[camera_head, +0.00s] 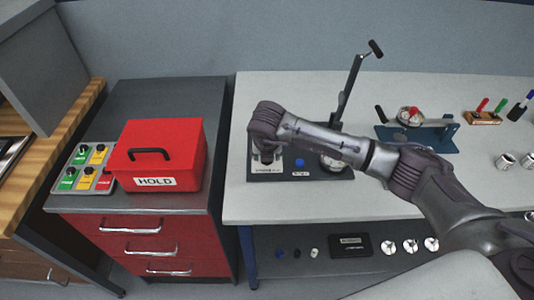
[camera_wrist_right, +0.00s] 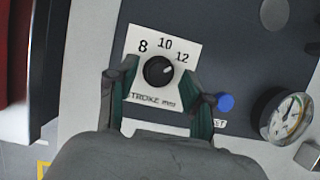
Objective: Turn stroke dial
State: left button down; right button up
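The stroke dial (camera_wrist_right: 158,71) is a round black knob on a white plate (camera_wrist_right: 136,77) marked 8, 10 and 12 in the right wrist view. Its light pointer mark seems to face the upper right, toward the 12. My right gripper (camera_wrist_right: 160,84) is open, with one finger on each side of the dial; I cannot tell whether either touches it. In the head view my right arm reaches in from the right and my right gripper (camera_head: 264,142) hides the dial from above. My left gripper is not in view.
The dark panel (camera_wrist_right: 227,40) also bears a blue button (camera_wrist_right: 225,103) and a round gauge (camera_wrist_right: 287,116), close right of the gripper. A tall lever (camera_head: 350,85) rises behind my arm. A red HOLD box (camera_head: 160,150) stands on the cabinet to the left.

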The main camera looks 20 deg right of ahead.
jog(key=v, duration=1.2)
jog(key=shift+s+a, duration=0.1)
jog(key=shift+a, duration=0.05)
